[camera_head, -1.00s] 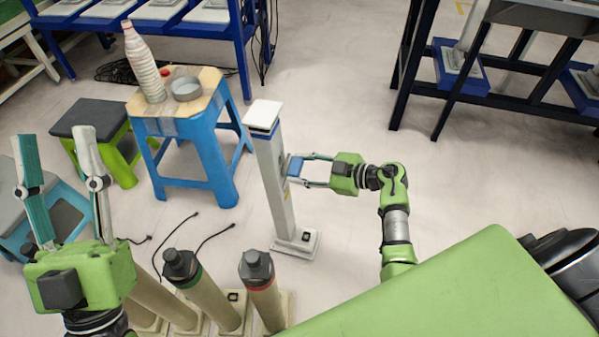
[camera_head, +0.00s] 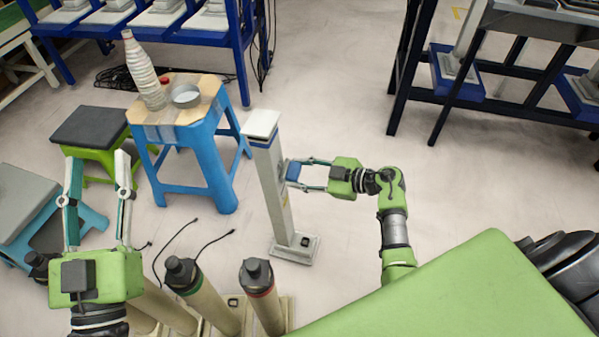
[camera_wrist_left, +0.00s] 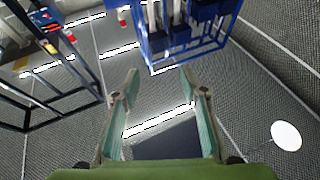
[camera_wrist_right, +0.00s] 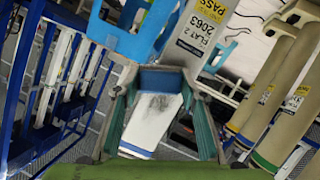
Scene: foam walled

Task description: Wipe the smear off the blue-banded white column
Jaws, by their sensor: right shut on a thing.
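The white column (camera_head: 273,190) with a blue band under its cap stands upright on a square base. My right gripper (camera_head: 296,172) is shut on a blue pad, which also shows between the fingertips in the right wrist view (camera_wrist_right: 163,79). The pad is at the column's right side, between the smear and the printed label; I cannot tell whether it touches. My left gripper (camera_head: 97,158) is open and empty, well left of the column.
A blue stool (camera_head: 190,135) with a bottle (camera_head: 143,72) and a grey bowl (camera_head: 186,95) stands behind left of the column. Several beige posts (camera_head: 262,290) stand in front. Blue racks stand at the back. Floor right of the column is clear.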

